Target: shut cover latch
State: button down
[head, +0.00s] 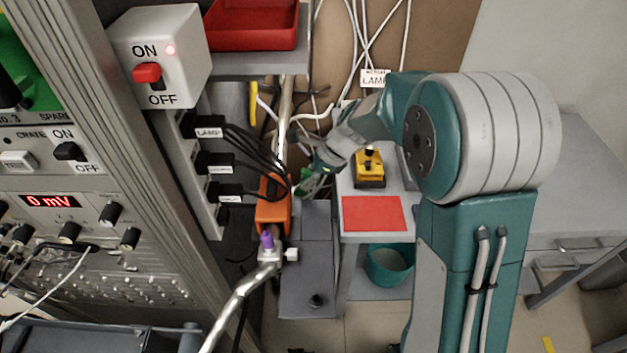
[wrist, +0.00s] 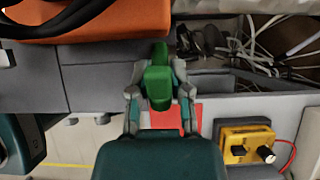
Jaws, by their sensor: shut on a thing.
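My gripper (head: 314,172) reaches in from the right in the head view, beside the orange box. In the wrist view my gripper (wrist: 158,92) has a finger on each side of a green handle (wrist: 158,80) and is shut on it. The green handle also shows in the head view (head: 312,186), partly hidden by my gripper. It looks like the latch handle, but its mounting and how far it is turned cannot be made out. The orange box (head: 273,204) is just left of my gripper and spans the top left of the wrist view (wrist: 95,22).
Black cables and plugs (head: 213,163) hang left of the orange box. A metal pipe (head: 238,298) with a purple-topped valve (head: 267,240) runs below it. A yellow box (head: 369,168) and a red sheet (head: 374,214) lie on the shelf to the right.

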jog(key=a+h, duration=0.1)
jog(key=h, duration=0.2)
jog(key=shift+w+a+r, duration=0.15)
jog(key=shift+a+r, duration=0.1)
jog(key=shift+a, duration=0.15)
jog(key=shift+a+h, duration=0.3)
jog(key=shift+h, duration=0.5)
jog(key=shift+f, duration=0.1)
jog(key=c, duration=0.6)
grip_release()
jog(key=shift+a, duration=0.2)
jog(key=shift+o, duration=0.2)
